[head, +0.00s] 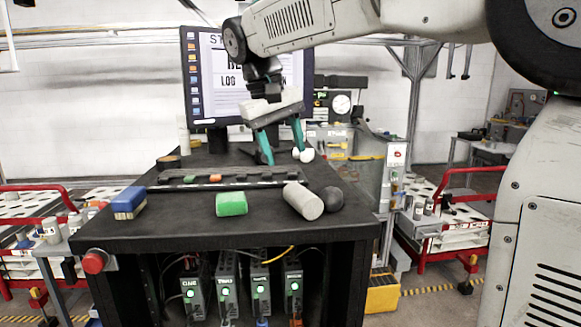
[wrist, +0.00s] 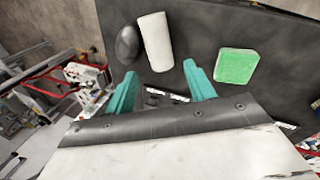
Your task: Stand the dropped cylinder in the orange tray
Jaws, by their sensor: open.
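A pale grey cylinder (head: 303,201) lies on its side near the front right of the black table (head: 180,232). It also shows in the wrist view (wrist: 156,42), beyond my fingertips. My gripper (head: 282,156) is open, with its teal fingers pointing down over the back of the table. Nothing is between the fingers in the wrist view (wrist: 160,72), and the cylinder is apart from them. I cannot clearly make out an orange tray; a small brownish-orange item (head: 168,158) sits at the table's back left.
A dark ball (head: 333,199) sits close beside the cylinder's right. A green block (head: 232,204) and a blue block (head: 129,202) lie to the left. A long dark rack (head: 165,179) with small coloured pieces crosses mid-table. White round items (head: 307,155) and a monitor (head: 204,100) are behind.

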